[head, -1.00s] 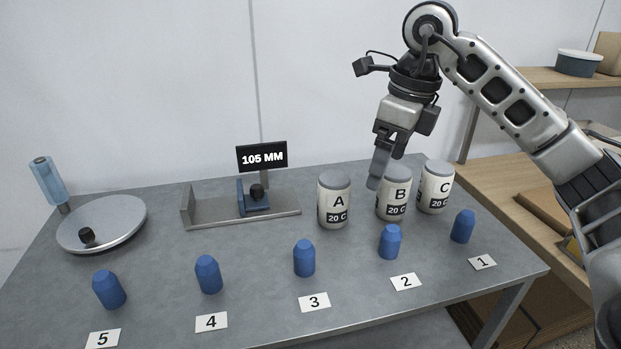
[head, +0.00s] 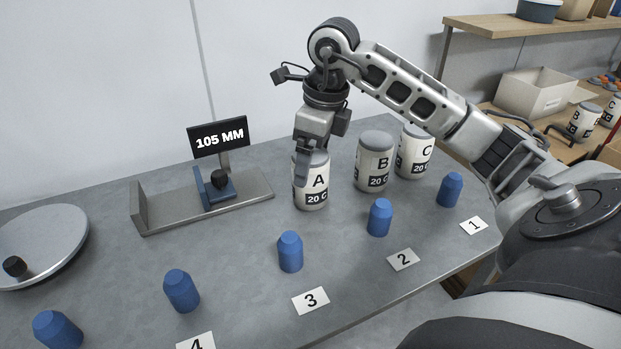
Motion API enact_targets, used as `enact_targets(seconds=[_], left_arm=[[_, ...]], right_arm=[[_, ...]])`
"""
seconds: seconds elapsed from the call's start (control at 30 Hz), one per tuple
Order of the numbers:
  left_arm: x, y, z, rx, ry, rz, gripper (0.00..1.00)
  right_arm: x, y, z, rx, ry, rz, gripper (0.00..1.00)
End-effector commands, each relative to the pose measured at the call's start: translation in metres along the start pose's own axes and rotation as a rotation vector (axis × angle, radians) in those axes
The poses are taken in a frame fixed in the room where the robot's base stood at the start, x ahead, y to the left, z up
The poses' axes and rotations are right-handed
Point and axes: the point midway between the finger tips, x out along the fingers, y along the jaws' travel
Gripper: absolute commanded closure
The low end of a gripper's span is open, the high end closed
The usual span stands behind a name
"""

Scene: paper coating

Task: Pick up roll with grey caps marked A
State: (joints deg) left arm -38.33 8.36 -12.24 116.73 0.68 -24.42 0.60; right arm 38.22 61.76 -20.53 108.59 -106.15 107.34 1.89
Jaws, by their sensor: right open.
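The roll marked A (head: 311,192) is a white cylinder with a grey cap and a "20 C" label, upright on the grey table. My right gripper (head: 303,165) is open, with its fingers pointing down at the top of roll A. A finger overlaps the roll's upper left side in the picture; I cannot tell whether it touches. Roll B (head: 374,165) and roll C (head: 415,155) stand upright to the right of A. My left gripper is not in view.
Several blue pegs stand along the front, including one (head: 290,252) by card 3 (head: 311,301). A measuring stand (head: 160,212) with a "105 MM" display (head: 218,137) is left of A. A round grey plate (head: 45,240) lies far left. Shelves with a white box (head: 535,93) are at right.

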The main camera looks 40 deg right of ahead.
Motion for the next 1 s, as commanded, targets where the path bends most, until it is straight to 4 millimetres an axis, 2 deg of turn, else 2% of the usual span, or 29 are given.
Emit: enact_targets(seconds=[0.23,0.4,0.7,0.9,1.0], left_arm=[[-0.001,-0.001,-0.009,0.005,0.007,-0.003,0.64],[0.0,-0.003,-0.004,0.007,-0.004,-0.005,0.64],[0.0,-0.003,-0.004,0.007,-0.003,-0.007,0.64],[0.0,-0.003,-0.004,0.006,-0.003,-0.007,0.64],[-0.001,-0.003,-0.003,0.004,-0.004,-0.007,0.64]], right_arm=[[0.026,-0.005,0.002,0.001,0.003,0.005,0.12],[0.049,-0.007,0.002,-0.001,0.002,0.003,0.12],[0.054,-0.007,0.002,-0.001,0.0,0.0,0.12],[0.053,-0.007,0.002,-0.001,0.0,0.0,0.64],[0.053,-0.007,0.002,0.0,-0.001,0.0,0.64]])
